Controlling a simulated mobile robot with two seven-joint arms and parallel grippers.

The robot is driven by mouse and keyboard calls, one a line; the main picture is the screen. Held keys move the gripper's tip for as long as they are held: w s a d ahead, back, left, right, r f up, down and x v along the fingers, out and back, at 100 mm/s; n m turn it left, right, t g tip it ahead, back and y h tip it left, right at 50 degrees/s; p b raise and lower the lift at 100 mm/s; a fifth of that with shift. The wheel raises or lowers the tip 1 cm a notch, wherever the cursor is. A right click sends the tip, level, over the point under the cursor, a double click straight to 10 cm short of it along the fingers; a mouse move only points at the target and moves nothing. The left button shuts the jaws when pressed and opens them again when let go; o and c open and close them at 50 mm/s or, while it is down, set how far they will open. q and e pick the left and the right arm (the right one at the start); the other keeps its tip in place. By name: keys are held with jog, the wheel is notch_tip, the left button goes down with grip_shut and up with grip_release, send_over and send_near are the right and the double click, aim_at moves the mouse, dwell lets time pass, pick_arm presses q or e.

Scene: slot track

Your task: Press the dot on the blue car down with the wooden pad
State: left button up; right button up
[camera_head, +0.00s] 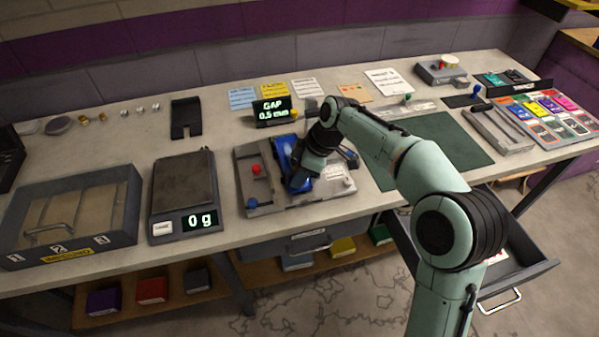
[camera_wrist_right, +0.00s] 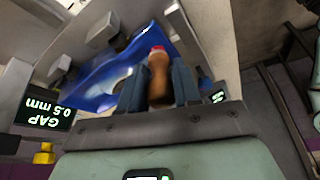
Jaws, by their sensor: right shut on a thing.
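The blue car (camera_head: 283,150) sits on the grey gauge fixture (camera_head: 262,200) in the middle of the bench. It also shows in the right wrist view (camera_wrist_right: 98,88), just beyond my fingers. My right gripper (camera_head: 299,181) is over the car's right side and hides part of it. In the right wrist view, my right gripper (camera_wrist_right: 158,88) is shut on the brown wooden pad (camera_wrist_right: 158,72), whose far end looks red and points at the car. Whether the pad touches the car I cannot tell. I cannot make out the dot. My left gripper is not in view.
A display (camera_head: 272,110) behind the fixture reads GAP 0.5 mm. A red knob (camera_head: 256,170) stands on the fixture's left part. A scale (camera_head: 184,185) reading 0 g and a numbered tray (camera_head: 125,225) stand to the left. A green mat (camera_head: 450,140) lies right, partly behind my arm.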

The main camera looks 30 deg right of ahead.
jog(key=shift+s+f, duration=0.2)
jog(key=shift+f, duration=0.25)
dwell(1.3)
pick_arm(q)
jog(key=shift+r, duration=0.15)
pick_arm(e)
jog(key=shift+r, duration=0.1)
notch_tip(320, 180, up, 2)
jog(key=shift+w+r+p, duration=0.1)
jog(key=shift+w+p, duration=0.05)
jog(key=shift+p, duration=0.8)
jog(key=shift+r+p, duration=1.85)
jog(key=shift+r, duration=0.75)
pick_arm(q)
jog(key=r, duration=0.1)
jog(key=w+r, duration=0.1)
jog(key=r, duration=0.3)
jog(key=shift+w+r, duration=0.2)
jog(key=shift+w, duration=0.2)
